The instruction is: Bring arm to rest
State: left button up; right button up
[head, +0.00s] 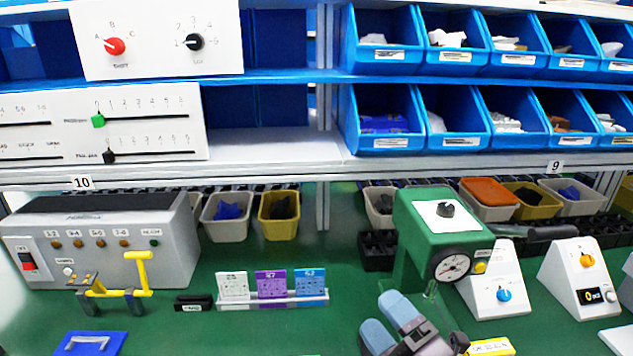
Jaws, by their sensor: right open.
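My right gripper (390,322) is at the bottom of the head view, right of centre. Its two blue-grey fingers are spread, with nothing between them. It is in front of a green machine (411,232) with a black knob on a white plate and a round dial (452,266). I cannot tell whether the fingers touch the machine. A white sloped box with a blue rotary knob (504,295) stands to the right of the gripper. Another with an orange knob (587,260) stands further right. My left gripper is not in view.
Panels with a red knob (115,46), a black knob (195,42) and sliders are at upper left. Blue bins (385,55) fill the upper right shelves. A grey control box (110,235), yellow bracket (137,275) and card rack (272,302) are at left. Green bench is bare near the bottom middle.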

jog(key=s+d+f+m+g+h, duration=0.4)
jog(key=d+f+m+h, duration=0.7)
jog(key=d+m+h, duration=0.4)
jog(key=s+d+f+m+g+y, duration=0.1)
jog(key=s+d+f+m+g, duration=0.1)
jog(key=s+f+m+g, duration=0.5)
jog(key=s+d+f+m+g+y, duration=0.15)
jog(key=s+g, duration=0.25)
jog(key=s, duration=0.8)
jog(key=w+f+t, duration=0.8)
jog(key=f, duration=0.2)
jog(key=shift+a+y, duration=0.4)
jog(key=shift+y, duration=0.05)
jog(key=shift+f+n, duration=0.1)
jog(key=shift+n, duration=0.15)
jog(key=shift+c, duration=0.2)
